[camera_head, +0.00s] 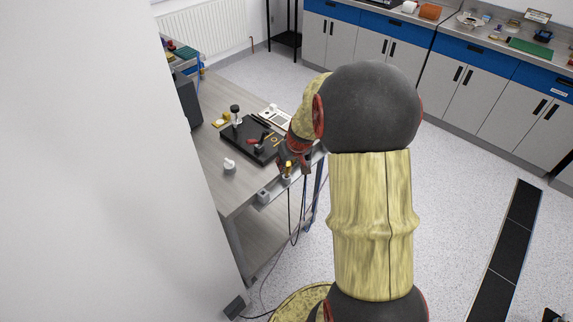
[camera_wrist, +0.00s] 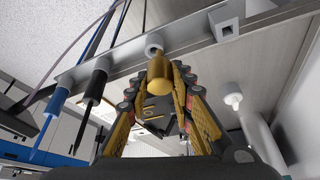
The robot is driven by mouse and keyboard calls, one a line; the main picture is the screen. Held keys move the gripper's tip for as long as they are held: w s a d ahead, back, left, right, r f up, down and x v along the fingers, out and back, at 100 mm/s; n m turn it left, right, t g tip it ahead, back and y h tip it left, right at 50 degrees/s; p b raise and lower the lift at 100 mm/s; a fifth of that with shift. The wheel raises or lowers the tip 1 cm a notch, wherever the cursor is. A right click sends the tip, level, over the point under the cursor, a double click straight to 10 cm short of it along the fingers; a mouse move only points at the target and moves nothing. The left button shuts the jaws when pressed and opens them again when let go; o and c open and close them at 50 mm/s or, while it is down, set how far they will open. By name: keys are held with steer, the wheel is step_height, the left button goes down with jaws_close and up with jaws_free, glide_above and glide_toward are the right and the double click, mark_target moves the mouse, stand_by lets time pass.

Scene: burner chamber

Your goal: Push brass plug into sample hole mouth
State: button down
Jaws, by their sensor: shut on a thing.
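The brass plug (camera_wrist: 160,78) is in the wrist view, between the fingertips of my gripper (camera_wrist: 157,80). My gripper is shut on it. The plug's narrower end points at a round grey hole mouth (camera_wrist: 154,43) on the rail and lies very close to it; I cannot tell whether they touch. In the head view my gripper (camera_head: 291,164) is over the table's near right edge, with the small brass plug (camera_head: 288,168) below its fingers. The hole mouth (camera_head: 286,179) is just under the plug there, mostly too small to make out.
A square grey socket (camera_head: 263,195) sits farther along the same rail. Open floor lies right of the table.

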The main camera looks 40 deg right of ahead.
steer(key=s+a+r+p, duration=0.2)
steer(key=s+a+r, duration=0.5)
steer(key=s, duration=0.1)
steer(key=shift+s+a, duration=0.25)
steer(key=shift+s, duration=0.15)
steer(key=c, duration=2.1)
jaws_free()
steer(key=c, duration=0.5)
jaws_close()
